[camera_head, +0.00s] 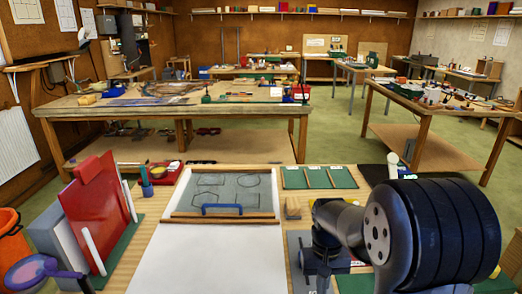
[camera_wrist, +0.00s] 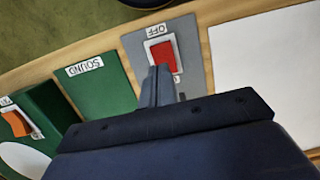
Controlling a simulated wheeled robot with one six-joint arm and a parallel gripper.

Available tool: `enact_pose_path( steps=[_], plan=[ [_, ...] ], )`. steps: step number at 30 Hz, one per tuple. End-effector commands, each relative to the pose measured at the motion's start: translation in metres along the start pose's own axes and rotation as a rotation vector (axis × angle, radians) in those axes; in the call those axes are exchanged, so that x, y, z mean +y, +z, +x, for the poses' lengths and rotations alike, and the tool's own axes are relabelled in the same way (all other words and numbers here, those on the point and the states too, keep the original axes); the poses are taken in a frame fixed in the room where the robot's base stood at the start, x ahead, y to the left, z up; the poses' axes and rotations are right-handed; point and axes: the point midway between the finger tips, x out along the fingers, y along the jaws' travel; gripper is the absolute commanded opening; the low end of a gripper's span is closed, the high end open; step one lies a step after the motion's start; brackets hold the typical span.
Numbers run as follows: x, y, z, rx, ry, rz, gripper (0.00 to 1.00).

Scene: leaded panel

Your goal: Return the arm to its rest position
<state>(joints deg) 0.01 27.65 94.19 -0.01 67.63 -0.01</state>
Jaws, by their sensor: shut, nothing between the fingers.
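My arm reaches in from the right in the head view, its dark joint large and close. My gripper (camera_wrist: 157,76) shows in the wrist view with its two fingers together and nothing between them. The fingertips overlap the lower edge of a red switch (camera_wrist: 163,54) in a white frame; I cannot tell whether they touch it. The switch sits on a grey plate (camera_wrist: 189,42) with an upside-down OFF label. In the head view the arm hides part of the bench's right side.
A grey panel (camera_head: 238,181) with outlined shapes and a blue handle (camera_head: 222,209) lies on the bench among wooden strips. A red board (camera_head: 100,205) stands at left. Green slots (camera_head: 318,177) lie behind the arm. A green SOUND plate (camera_wrist: 103,92) adjoins the grey plate.

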Motion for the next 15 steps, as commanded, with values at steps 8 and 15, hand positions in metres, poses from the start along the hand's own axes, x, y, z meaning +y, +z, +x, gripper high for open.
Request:
enact_pose_path(
  steps=[8, 15],
  plan=[
    [0.0, -0.003, -0.044, -0.022, 0.0, 0.0, 0.0],
    [0.0, -0.003, -0.073, -0.025, 0.0, 0.0, 0.0]
  ],
)
